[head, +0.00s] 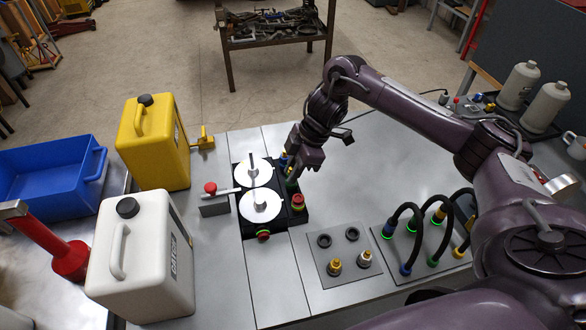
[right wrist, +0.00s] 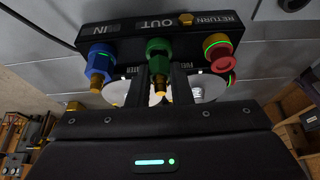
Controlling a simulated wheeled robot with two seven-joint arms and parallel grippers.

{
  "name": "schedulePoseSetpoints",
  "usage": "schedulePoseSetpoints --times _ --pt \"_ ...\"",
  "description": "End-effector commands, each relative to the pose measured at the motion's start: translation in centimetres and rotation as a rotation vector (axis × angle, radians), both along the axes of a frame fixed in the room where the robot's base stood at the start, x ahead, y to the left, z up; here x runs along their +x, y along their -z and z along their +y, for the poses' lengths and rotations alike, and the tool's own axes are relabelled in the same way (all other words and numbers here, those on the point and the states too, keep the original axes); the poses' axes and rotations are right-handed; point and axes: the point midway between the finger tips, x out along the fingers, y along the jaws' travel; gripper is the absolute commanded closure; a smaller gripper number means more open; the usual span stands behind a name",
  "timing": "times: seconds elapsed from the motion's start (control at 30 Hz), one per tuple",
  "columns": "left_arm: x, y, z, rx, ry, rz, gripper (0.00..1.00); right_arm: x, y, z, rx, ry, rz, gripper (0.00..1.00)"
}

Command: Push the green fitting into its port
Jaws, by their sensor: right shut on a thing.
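The green fitting (right wrist: 158,52) is at the middle port, marked OUT, of a black block (right wrist: 130,30) in the right wrist view. Its green collar is close against the block's face; I cannot tell how deep it sits. My right gripper (right wrist: 160,84) is shut on the fitting's lower part, with a brassy end showing between the fingers. In the head view my right gripper (head: 295,176) is at the block's upper right, hiding most of the fitting. My left gripper is not in view.
Two white discs (head: 260,205) lie left of the gripper. A grey plate (head: 325,275) with fittings and a hose panel (head: 410,265) stand to the right. Jugs stand left.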

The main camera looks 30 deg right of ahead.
Motion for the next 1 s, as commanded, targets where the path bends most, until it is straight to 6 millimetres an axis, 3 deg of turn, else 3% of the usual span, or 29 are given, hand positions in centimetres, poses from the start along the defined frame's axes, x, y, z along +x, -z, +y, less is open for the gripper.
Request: schedulePoseSetpoints --times 1.0 --pt "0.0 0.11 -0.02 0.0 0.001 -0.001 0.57 -0.02 1.0 0.01 0.0 0.0 0.001 1.0"
